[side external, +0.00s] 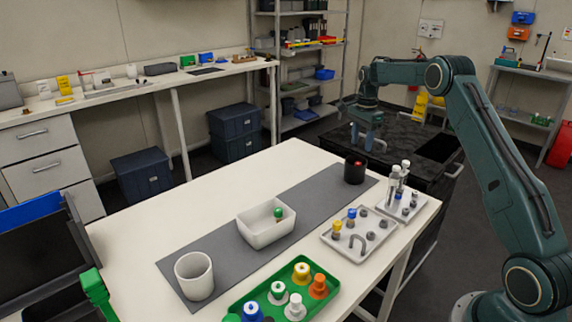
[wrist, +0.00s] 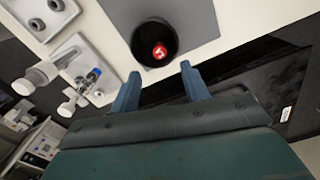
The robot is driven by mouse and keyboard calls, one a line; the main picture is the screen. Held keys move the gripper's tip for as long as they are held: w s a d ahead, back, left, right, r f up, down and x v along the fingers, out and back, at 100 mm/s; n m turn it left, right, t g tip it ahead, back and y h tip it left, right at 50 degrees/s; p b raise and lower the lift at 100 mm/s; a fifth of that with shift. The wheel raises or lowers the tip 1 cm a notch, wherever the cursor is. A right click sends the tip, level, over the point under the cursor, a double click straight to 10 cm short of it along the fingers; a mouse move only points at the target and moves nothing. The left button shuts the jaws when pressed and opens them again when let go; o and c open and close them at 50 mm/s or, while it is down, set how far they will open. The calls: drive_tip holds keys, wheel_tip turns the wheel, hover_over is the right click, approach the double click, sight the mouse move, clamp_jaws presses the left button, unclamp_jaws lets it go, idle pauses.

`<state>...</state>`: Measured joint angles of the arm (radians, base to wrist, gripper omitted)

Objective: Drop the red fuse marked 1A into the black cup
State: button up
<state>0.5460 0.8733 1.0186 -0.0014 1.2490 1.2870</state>
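The black cup (side external: 354,175) stands upright at the far end of the grey mat. It also shows in the wrist view (wrist: 138,38). The red fuse (wrist: 159,51) lies inside the cup, with white marking on its end that is too small to read. A bit of its red shows at the cup's mouth in the side view (side external: 357,163). My gripper (side external: 367,143) is above and beyond the cup. In the wrist view its two blue fingers (wrist: 160,72) are apart with nothing between them, clear of the cup.
A white bin (side external: 266,238) holding a green-topped piece and a white cup (side external: 194,285) stand on the mat. Along the near edge are a green tray (side external: 240,304) with several coloured pieces, a grey holder (side external: 336,241) and a tube rack (side external: 415,209). A black bench lies beyond.

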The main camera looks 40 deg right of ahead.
drive_tip(key=shift+r, duration=0.1)
wheel_tip(320, 180, up, 14)
drive_tip(key=shift+f, duration=0.2)
idle(0.8)
idle(0.4)
drive_tip(key=shift+a+r, duration=0.1)
drive_tip(key=s+a+r+n+t, duration=0.1)
drive_tip(key=s+a+r+n, duration=0.45)
drive_tip(key=a, duration=0.45)
drive_tip(key=s+a+r+n+t, duration=0.2)
drive_tip(key=s+a+r+n, duration=0.4)
drive_tip(key=a, duration=0.4)
drive_tip(key=s+a+f+n+t, duration=0.1)
drive_tip(key=s+a+f+n, duration=0.2)
drive_tip(key=s, duration=0.4)
drive_tip(key=s+a+f+n, duration=0.3)
drive_tip(key=s+a+f, duration=0.1)
drive_tip(key=s, duration=0.4)
drive_tip(key=s+a+f+n+t, duration=0.1)
drive_tip(key=s+a+f+n, duration=0.2)
drive_tip(key=s, duration=0.4)
drive_tip(key=shift+s+a+f+t, duration=0.25)
drive_tip(key=shift+a+f+t, duration=0.05)
drive_tip(key=shift+a+f, duration=0.35)
